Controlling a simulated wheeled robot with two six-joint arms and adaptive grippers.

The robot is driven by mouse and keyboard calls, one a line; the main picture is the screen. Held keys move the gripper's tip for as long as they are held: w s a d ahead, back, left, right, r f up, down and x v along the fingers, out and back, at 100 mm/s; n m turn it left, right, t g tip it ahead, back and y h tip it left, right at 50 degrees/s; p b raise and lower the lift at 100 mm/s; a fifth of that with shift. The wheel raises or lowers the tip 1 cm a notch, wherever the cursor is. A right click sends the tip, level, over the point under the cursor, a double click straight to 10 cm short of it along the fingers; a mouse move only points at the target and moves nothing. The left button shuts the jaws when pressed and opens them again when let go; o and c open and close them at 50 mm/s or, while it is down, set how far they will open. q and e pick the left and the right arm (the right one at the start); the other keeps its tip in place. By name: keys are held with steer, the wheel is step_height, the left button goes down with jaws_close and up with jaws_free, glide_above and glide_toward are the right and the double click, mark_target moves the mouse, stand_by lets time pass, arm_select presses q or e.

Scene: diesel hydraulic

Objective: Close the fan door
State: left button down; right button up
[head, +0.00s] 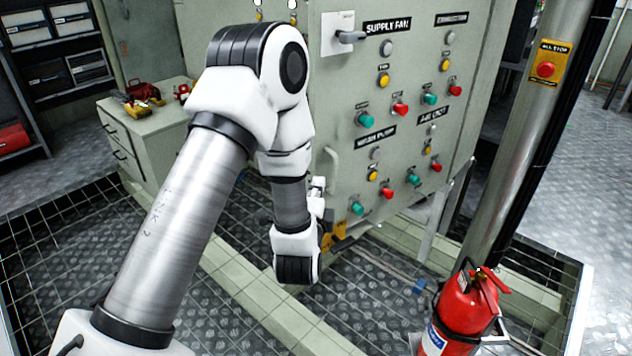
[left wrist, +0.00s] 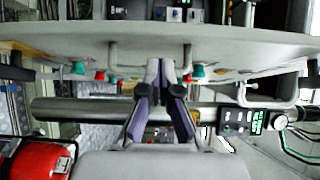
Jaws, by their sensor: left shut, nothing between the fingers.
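The grey-green cabinet front marked SUPPLY FAN (head: 345,95) stands in the middle of the head view, with a rotary switch handle (head: 350,37) at its top. Which panel is the fan door, and how far it stands open, I cannot tell for sure. My left arm reaches down in front of the cabinet's left part and hides some of it. In the left wrist view my left gripper (left wrist: 161,78) is shut and empty, its fingertips close to a pale panel (left wrist: 215,45) with coloured buttons. Contact is unclear. My right gripper is out of view.
A red fire extinguisher (head: 462,312) stands at lower right beside a metal post with an ALL STOP button (head: 546,69). A drawer unit (head: 140,135) with tools on top is at left. A low pale curb (head: 265,310) crosses the tread-plate floor.

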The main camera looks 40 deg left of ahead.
mark_target(323, 165)
arm_select(q)
steer(key=shift+x, duration=2.55)
steer(key=shift+f, duration=0.1)
